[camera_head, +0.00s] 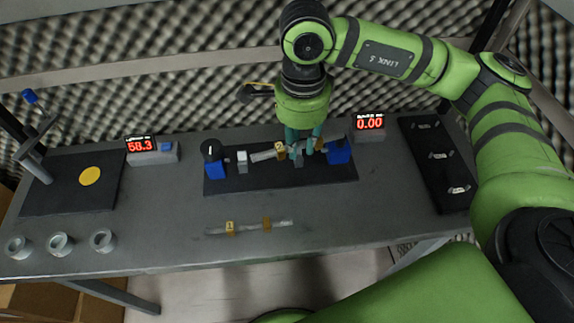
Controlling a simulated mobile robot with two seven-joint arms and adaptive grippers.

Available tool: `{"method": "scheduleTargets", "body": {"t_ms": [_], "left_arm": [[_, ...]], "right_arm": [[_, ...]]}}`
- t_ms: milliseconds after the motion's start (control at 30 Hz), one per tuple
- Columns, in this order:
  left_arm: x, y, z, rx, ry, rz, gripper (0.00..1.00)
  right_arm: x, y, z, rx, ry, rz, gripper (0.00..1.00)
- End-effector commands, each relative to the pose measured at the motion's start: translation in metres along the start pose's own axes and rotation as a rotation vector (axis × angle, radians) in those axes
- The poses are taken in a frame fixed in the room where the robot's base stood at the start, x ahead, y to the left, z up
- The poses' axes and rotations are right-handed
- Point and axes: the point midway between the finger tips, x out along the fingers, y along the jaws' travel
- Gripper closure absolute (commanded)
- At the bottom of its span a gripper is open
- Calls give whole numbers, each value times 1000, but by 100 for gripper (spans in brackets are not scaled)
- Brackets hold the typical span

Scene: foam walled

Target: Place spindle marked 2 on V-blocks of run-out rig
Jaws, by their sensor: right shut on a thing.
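The spindle marked 2 (264,154) is a pale rod with orange-yellow bands. My right gripper (302,148) points down from above and is shut on it near its middle. The spindle is over the run-out rig (270,181), a black base with a blue block at each end. A light V-block (242,161) stands by the spindle's left end; a grey V-block (298,162) is below the gripper. I cannot tell whether the spindle touches the V-blocks. The gripper hides part of the spindle. My left gripper is not in view.
A spindle marked 1 (249,227) lies on the table in front of the rig. Displays read 58.3 (141,146) and 0.00 (369,122). Three rings (60,244) stand front left. A black tray (436,170) with small parts lies right. Foam walls stand behind.

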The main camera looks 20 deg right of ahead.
Motion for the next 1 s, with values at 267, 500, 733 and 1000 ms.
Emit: {"method": "scheduleTargets", "body": {"t_ms": [267,500,733,1000], "left_arm": [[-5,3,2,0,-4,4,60],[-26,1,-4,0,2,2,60],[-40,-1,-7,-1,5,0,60],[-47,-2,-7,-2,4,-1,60]], "right_arm": [[-4,3,-23,199,-4,2,100],[23,-35,9,202,-4,5,100],[52,-71,38,202,-3,3,100],[69,-82,46,200,-2,2,100]]}}
